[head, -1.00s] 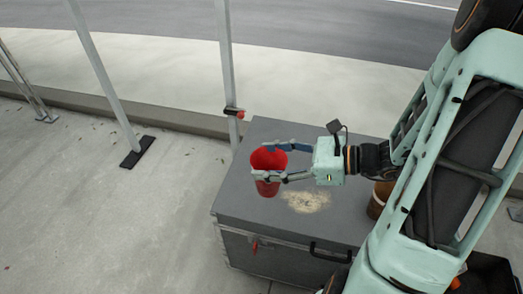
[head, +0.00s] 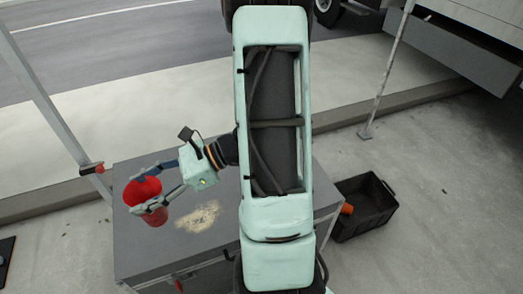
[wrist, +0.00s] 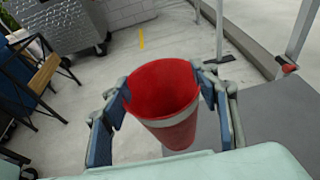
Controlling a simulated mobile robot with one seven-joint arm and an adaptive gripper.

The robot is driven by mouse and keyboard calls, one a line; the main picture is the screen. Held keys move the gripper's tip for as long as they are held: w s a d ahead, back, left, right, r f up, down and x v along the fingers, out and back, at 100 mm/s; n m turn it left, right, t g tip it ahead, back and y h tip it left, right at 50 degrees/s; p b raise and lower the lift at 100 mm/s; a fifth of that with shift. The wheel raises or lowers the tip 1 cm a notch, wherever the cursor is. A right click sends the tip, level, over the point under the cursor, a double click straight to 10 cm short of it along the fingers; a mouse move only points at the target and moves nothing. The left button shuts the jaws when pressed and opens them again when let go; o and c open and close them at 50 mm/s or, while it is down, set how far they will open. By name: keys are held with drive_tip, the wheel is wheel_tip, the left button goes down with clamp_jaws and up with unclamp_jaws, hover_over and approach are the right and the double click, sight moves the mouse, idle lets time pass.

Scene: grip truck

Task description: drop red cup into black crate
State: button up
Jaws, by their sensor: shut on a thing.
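The red cup (head: 146,196) is between the fingers of my gripper (head: 155,188), above the left part of the grey case top. In the wrist view the red cup (wrist: 165,100) has a pale band and its open mouth shows, with a finger of my gripper (wrist: 166,105) against each side. My gripper is shut on it. The black crate (head: 367,208) is on the ground to the right of the case, with an orange item (head: 346,209) at its left side. My arm hides the middle of the scene.
The grey case (head: 165,250) has a pale patch (head: 198,217) on top. Metal poles stand at the left and at the right (head: 386,75). A truck (head: 470,50) is at the upper right. Open pavement surrounds the crate's right side.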

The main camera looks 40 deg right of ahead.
drive_tip(key=w+d+r+m+t+h+p, duration=0.1)
drive_tip(key=w+d+r+p, duration=0.3)
drive_tip(key=p, duration=1.2)
drive_tip(key=w+r+m+t, duration=0.1)
drive_tip(key=w+r, duration=0.3)
drive_tip(key=r, duration=0.1)
drive_tip(key=shift+d, duration=0.2)
